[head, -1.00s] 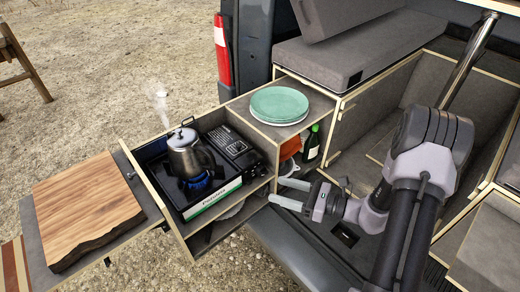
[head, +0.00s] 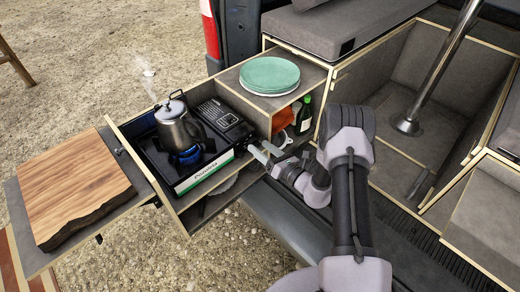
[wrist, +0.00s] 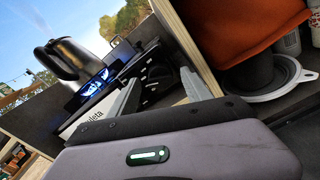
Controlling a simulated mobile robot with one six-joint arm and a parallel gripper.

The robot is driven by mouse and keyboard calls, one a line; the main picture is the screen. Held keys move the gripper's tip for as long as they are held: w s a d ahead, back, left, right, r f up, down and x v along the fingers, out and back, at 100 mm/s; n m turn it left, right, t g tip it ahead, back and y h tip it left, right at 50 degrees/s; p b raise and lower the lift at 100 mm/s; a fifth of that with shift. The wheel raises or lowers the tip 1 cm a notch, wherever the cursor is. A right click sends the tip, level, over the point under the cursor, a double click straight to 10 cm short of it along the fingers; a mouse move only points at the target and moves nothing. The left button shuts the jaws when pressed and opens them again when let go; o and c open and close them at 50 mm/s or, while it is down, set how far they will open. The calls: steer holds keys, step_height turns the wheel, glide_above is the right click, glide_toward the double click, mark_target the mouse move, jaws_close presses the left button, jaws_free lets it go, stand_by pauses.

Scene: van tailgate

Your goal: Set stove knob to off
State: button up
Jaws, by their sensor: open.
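The camping stove (head: 205,177) sits in the pulled-out drawer, with a steaming metal kettle (head: 181,130) on it. A blue flame (head: 187,157) burns under the kettle and also shows in the wrist view (wrist: 99,78). The dark round stove knob (wrist: 158,73) is on the stove's front panel in the wrist view; its pointer position is too dark to read. My gripper (head: 259,150) is open at the right end of the stove's front. In the wrist view its fingers (wrist: 161,80) stand on either side of the knob; whether they touch it I cannot tell.
A cutting board (head: 75,188) lies left of the stove. Green plates (head: 269,74) sit on the cabinet top. The cabinet below, close to the right of my gripper, holds a bottle (head: 304,115) and an orange item (head: 283,121). A wooden panel edge (wrist: 188,45) runs beside my right finger.

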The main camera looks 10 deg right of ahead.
steer(key=shift+w+a, duration=0.25)
steer(key=shift+w, duration=0.2)
jaws_close()
steer(key=shift+m, duration=0.3)
steer(key=m, duration=0.6)
steer(key=shift+d+f+p, duration=0.1)
steer(key=shift+p, duration=0.3)
steer(key=m, duration=0.6)
steer(key=shift+f+p, duration=0.1)
steer(key=shift+p, duration=0.2)
steer(key=shift+m, duration=0.4)
